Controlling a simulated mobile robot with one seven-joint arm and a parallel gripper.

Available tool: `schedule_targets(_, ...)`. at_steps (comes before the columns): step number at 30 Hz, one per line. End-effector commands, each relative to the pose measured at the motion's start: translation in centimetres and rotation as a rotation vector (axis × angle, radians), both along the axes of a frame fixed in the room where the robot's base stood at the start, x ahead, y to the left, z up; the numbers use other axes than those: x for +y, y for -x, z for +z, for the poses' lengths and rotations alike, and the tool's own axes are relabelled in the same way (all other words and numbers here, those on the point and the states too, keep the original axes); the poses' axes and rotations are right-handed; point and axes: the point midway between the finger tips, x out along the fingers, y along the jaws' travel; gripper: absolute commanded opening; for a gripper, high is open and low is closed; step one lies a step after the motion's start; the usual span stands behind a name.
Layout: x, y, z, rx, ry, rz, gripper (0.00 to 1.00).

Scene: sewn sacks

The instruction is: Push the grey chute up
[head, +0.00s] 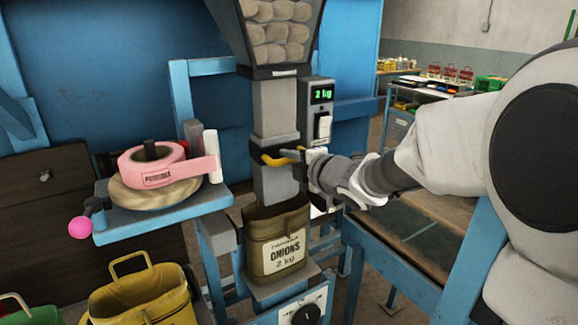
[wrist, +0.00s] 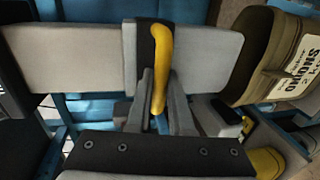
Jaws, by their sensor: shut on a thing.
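The grey chute (head: 273,185) hangs upright under the hopper, with a dark collar (head: 262,157) and a yellow handle (head: 277,160). Its lower end is at the mouth of the olive onion sack (head: 276,243); I cannot tell how far inside it reaches. My gripper (head: 299,153) comes from the right and is shut on the yellow handle. In the wrist view the chute (wrist: 210,55) lies sideways, the handle (wrist: 162,50) runs between my fingers (wrist: 160,98), and the sack (wrist: 258,60) is at the right.
The hopper (head: 279,30) holds several onions or potatoes. A display box (head: 318,110) reading 2 kg stands right of the chute. Pink tape (head: 155,165) sits on a blue shelf at left. A yellow bin (head: 140,297) is front left. A conveyor (head: 420,235) lies at right.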

Motion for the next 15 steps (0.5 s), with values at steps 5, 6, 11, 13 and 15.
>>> schedule_targets(5,0.0,-0.1,5.6,-0.011,-0.004,0.000,0.00)
schedule_targets(6,0.0,-0.1,6.5,-0.011,-0.004,0.001,0.00)
schedule_targets(11,0.0,-0.1,9.6,-0.010,-0.003,0.000,0.00)
schedule_targets(13,0.0,-0.1,10.6,-0.010,-0.004,-0.001,0.00)
schedule_targets(15,0.0,-0.1,11.5,-0.010,-0.004,-0.001,0.00)
